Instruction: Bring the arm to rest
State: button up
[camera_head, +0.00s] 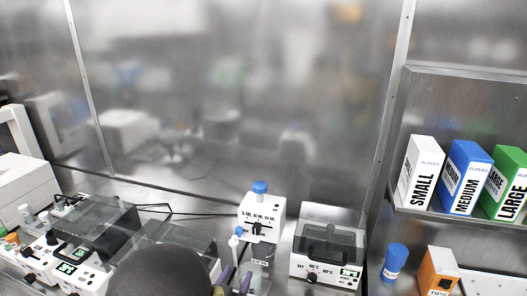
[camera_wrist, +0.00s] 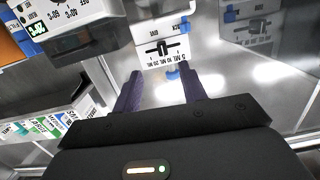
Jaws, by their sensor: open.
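My gripper (camera_wrist: 160,88) shows in the wrist view with its two purple fingers well apart and nothing held between them. In the head view my gripper (camera_head: 235,277) is at the bottom edge, partly hidden behind the dark rounded part of my arm. Its fingers are near the white device with a blue top (camera_head: 262,228) and volume marks on its front. The same white device (camera_wrist: 163,40) appears in the wrist view beyond the fingertips, upside down. I cannot tell the exact gap between fingers and device.
A lidded heater box (camera_head: 328,245) stands to the right of the white device. Several lidded instruments (camera_head: 98,222) fill the bench on the left. A blue-capped container (camera_head: 394,262) and an orange tips box (camera_head: 438,268) stand at right, below a shelf of glove boxes (camera_head: 465,178).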

jog(key=w+d+g+y+p, duration=0.2)
jog(key=w+d+g+y, duration=0.2)
jog(key=d+g, duration=0.35)
jog(key=s+d+r+n+g+p, duration=0.1)
jog(key=s+d+r+g, duration=0.1)
jog(key=s+d, duration=0.4)
jog(key=s+d+r+n+g+p, duration=0.1)
jog(key=s+d+r+n+g, duration=0.1)
jog(key=s+d, duration=0.5)
jog(key=d+r+g, duration=0.1)
jog(key=d+g, duration=0.1)
jog(key=shift+d+r, duration=0.2)
jog(key=shift+d, duration=0.15)
jog(key=shift+s, duration=0.1)
dwell(1.5)
